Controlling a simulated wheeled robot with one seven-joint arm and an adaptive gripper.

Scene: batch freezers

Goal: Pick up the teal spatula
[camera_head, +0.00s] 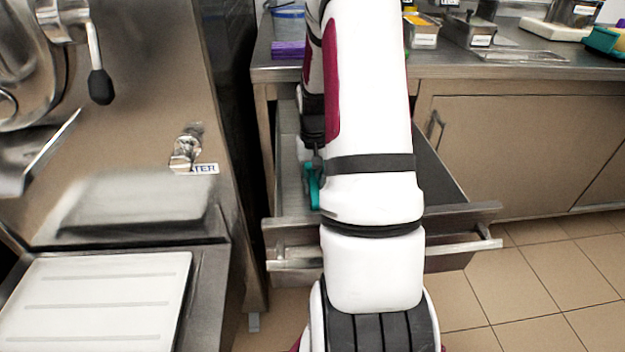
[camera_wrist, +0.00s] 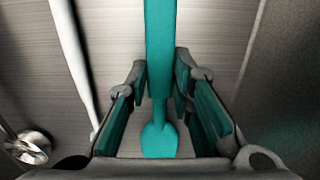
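The teal spatula (camera_wrist: 161,45) lies lengthwise in the open metal drawer in the wrist view. Its wide part is at the top, with a thin neck and a rounded end (camera_wrist: 159,141) below. My gripper (camera_wrist: 161,80) has its two fingers on either side of the spatula, with the fingertips close to its edges. The fingers are apart, and I cannot see firm contact. In the head view my arm hides most of the drawer, and only a bit of teal (camera_head: 313,187) shows beside it.
The drawer (camera_head: 285,232) is pulled out below a steel counter (camera_head: 480,68). In the wrist view, a pale long-handled utensil (camera_wrist: 76,65) and a shiny round metal piece (camera_wrist: 30,147) lie left of the spatula. A freezer machine (camera_head: 150,90) stands left. Tiled floor is clear at right.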

